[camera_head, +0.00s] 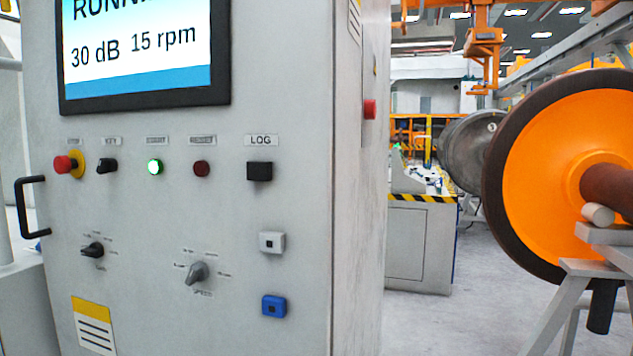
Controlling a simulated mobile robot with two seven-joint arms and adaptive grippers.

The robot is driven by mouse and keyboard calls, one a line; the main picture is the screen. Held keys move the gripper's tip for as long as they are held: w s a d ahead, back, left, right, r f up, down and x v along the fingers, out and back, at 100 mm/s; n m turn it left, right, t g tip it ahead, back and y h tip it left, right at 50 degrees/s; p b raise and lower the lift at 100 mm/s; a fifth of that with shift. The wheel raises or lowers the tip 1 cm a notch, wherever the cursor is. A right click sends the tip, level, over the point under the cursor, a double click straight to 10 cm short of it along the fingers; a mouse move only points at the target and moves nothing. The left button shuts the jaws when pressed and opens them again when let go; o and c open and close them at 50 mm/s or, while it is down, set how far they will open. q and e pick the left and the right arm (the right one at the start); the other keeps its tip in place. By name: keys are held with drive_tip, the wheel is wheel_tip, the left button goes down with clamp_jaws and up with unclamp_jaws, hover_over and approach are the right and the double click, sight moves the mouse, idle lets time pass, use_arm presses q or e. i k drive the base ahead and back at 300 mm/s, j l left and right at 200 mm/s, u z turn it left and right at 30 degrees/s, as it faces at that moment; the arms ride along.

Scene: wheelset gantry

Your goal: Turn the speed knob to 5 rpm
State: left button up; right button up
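The grey speed knob (197,272) sits low on the front of the light grey control cabinet (130,220), above a small label reading SPEED. Small tick labels surround it, too blurred to read. The screen (145,50) at the top of the cabinet shows a running state, 30 dB and 15 rpm. Neither of my grippers shows in the head view.
A black knob (93,250) is left of the speed knob. Above are a red stop button (65,165), a key switch (107,166) and a lit green lamp (155,167). An orange wheel (560,170) stands beyond.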

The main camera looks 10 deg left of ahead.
sight(199, 272)
drive_tip(key=u, duration=1.25)
